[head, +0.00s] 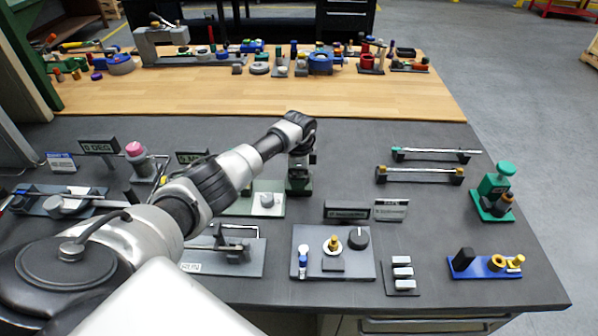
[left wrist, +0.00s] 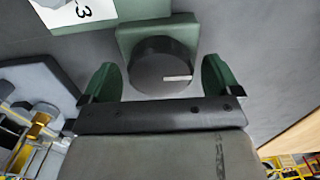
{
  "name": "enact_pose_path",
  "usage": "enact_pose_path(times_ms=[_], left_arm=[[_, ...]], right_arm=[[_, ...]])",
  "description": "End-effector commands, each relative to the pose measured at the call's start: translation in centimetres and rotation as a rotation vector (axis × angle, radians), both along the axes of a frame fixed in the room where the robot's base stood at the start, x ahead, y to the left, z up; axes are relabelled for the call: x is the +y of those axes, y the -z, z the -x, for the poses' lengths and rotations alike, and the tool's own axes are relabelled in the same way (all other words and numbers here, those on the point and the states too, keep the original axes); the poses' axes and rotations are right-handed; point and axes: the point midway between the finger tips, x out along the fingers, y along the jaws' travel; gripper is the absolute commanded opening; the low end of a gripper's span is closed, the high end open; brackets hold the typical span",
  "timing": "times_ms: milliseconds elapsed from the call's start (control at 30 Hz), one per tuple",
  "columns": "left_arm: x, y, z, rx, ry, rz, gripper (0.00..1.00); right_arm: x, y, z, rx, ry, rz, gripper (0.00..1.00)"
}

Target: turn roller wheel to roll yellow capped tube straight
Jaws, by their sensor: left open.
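A dark round wheel or knob (left wrist: 162,66) with a pale line mark sits on a green block (left wrist: 128,36) in the left wrist view. My left gripper (left wrist: 160,80) is open, with one green fingertip on either side of the wheel; I cannot tell whether they touch it. In the head view my left gripper (head: 300,168) points down over a green base (head: 298,187), and my arm hides much of that spot. My right gripper is not in view.
A green plate with a white card (head: 240,210) lies beside the wheel. Dark signs (head: 346,210) and a plate with a black knob (head: 366,268) stand in front. A green-capped rod (head: 436,151) and a green press (head: 493,193) are at right.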

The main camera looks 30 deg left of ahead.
Motion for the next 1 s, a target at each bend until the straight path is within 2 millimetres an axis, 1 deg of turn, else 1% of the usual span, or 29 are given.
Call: enact_pose_path(times_ms=[267,500,600,833,1000], left_arm=[[-0.03,0.15,-0.02,-0.001,0.001,0.000,0.92],[-0.03,0.12,-0.02,-0.001,0.000,0.000,0.55],[-0.03,0.11,-0.02,-0.001,0.000,0.000,0.43],[0.01,0.14,-0.03,-0.002,0.021,-0.001,0.43],[0.01,0.16,-0.06,-0.002,0.089,-0.001,0.43]], right_arm=[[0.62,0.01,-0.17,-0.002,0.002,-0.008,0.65],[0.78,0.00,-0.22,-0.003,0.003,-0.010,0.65],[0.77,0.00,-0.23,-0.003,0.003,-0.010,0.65],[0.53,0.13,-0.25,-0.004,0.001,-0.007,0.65],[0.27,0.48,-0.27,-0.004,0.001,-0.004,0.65]])
